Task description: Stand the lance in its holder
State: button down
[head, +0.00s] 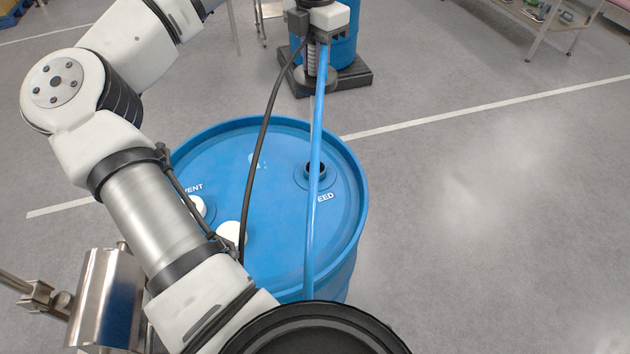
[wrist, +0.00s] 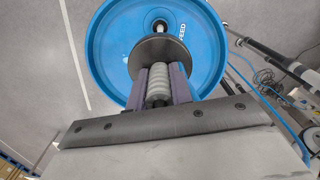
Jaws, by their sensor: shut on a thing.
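In the wrist view the jaws of my gripper (wrist: 159,82) are shut on the grey ribbed grip of the lance (wrist: 159,92). A dark round flange sits below the grip. In the head view my gripper (head: 318,28) is at the top centre, with the lance's ribbed grip (head: 311,64) hanging upright below it. The wrist view places it above the blue drum (wrist: 110,60), in line with the FEED opening (head: 315,172). I cannot tell how far the lance's lower end reaches into it. A steel sleeve clamped to a bar (head: 105,300) at lower left may be the holder.
A blue hose (head: 315,215) and a black cable (head: 259,150) hang from the gripper across the drum. White caps (head: 231,234) sit near VENT. A second blue drum (head: 341,40) stands on a dark pallet behind.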

jog(key=shift+r, duration=4.15)
